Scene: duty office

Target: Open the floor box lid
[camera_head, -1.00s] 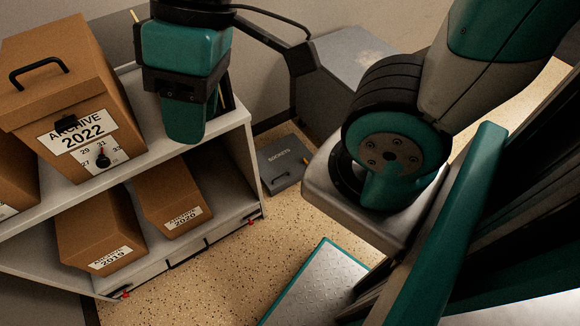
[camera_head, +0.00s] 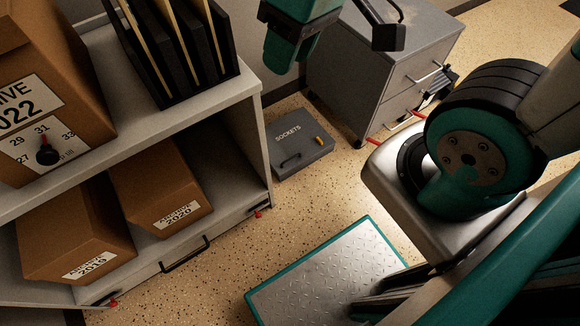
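The floor box is a grey, flat box marked "SOCKETS" (camera_head: 297,148) on the speckled floor, between the shelf unit and a grey drawer cabinet. Its lid looks closed. A dark handle (camera_head: 291,161) lies on its left front part, and a small orange-yellow piece (camera_head: 319,140) is near its right edge. My gripper (camera_head: 285,62) is the teal and black part at the top middle, above and apart from the box. Its fingertips are not clear enough to show whether it is open or shut.
The shelf unit (camera_head: 262,130) at left holds archive boxes (camera_head: 160,190) and black binders (camera_head: 180,50). The grey drawer cabinet (camera_head: 385,60) stands right of the box, with red parts at its base. Open floor (camera_head: 330,195) lies in front of the box.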

